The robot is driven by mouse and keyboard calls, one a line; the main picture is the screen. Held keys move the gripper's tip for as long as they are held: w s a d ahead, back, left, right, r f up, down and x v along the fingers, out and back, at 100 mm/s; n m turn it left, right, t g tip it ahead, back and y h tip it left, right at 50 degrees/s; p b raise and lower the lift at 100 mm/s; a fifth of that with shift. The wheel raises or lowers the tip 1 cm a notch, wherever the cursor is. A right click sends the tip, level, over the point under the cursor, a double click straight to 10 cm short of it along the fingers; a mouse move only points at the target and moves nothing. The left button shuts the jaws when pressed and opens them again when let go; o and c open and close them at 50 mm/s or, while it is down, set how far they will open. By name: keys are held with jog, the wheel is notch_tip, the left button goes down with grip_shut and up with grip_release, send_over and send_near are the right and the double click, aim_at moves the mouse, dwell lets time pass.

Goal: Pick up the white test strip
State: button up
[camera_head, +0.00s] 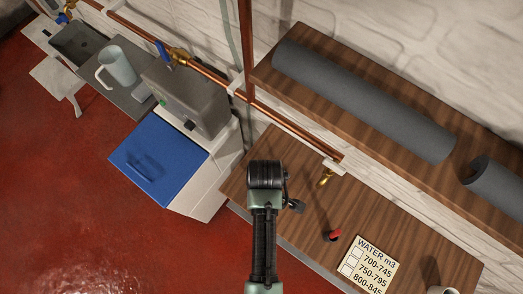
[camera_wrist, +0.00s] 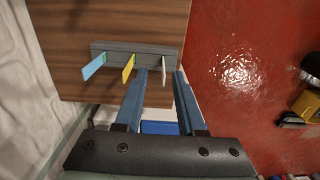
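The white test strip (camera_wrist: 166,71) stands at the right end of a small grey rack (camera_wrist: 145,51) in the wrist view. A yellow strip (camera_wrist: 128,68) is in the middle of the rack and a blue strip (camera_wrist: 94,67) at its left end. My gripper (camera_wrist: 160,76) is open, with two blue fingers pointing toward the rack. In the picture, the white strip's lower end lies between the fingertips, closer to the right one. I cannot tell how far apart they are in depth. The rack and strips do not show in the head view, where my arm covers part of the table.
The wooden table (camera_head: 400,235) holds a WATER m3 card (camera_head: 368,265), a small red-topped item (camera_head: 333,236) and a cup (camera_head: 440,290). A shelf with grey rolls (camera_head: 360,98) and a copper pipe run along the wall. A blue-topped machine (camera_head: 160,155) stands left; red floor lies open beyond.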

jog(key=shift+s+f, duration=0.2)
jog(key=shift+f, duration=0.2)
jog(key=shift+w+a+f+p, duration=0.1)
jog(key=shift+a+f+p, duration=0.1)
jog(key=shift+f, duration=0.95)
jog(key=shift+a+f+p, duration=0.1)
jog(key=shift+f+p, duration=0.05)
jog(key=shift+f, duration=0.95)
grip_shut()
